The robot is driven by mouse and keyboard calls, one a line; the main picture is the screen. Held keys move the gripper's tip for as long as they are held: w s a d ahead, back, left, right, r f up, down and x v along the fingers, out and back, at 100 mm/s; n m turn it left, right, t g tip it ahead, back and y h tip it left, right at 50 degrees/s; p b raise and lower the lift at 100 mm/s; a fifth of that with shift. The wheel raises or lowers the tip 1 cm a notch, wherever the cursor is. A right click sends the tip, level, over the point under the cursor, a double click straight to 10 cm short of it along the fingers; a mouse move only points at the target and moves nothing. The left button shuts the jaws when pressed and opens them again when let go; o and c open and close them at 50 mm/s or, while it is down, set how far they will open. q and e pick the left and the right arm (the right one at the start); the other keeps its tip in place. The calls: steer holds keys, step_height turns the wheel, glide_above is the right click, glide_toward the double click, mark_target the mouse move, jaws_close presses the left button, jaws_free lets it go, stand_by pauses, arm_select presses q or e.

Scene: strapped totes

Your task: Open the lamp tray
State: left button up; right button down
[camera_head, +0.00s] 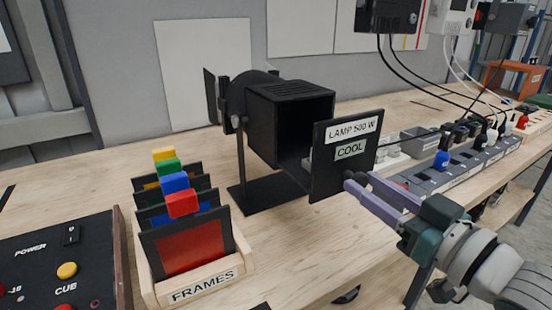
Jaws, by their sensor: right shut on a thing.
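The black lamp housing (290,105) stands on a flat black foot (268,192) on the wooden bench. The lamp tray (328,172) is a black front panel labelled "LAMP 500 W" and "COOL". It stands out from the housing's open, dark front, with a gap between them. A small pale part shows behind the panel's left edge; most of the tray behind the panel is hidden. My right gripper (352,181) reaches in from the lower right with purple fingers. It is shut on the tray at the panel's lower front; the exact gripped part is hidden. My left gripper is out of view.
A wooden rack (204,288) labelled "FRAMES" holds several colour frames left of the lamp. A black control box (62,252) is at far left. Socket strips (465,160) with plugs and hanging cables lie to the right. Bare bench lies between rack and gripper.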

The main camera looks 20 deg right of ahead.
steer(key=c, duration=0.5)
jaws_free()
steer(key=shift+w, duration=0.1)
steer(key=s, duration=1)
steer(key=shift+d, duration=0.4)
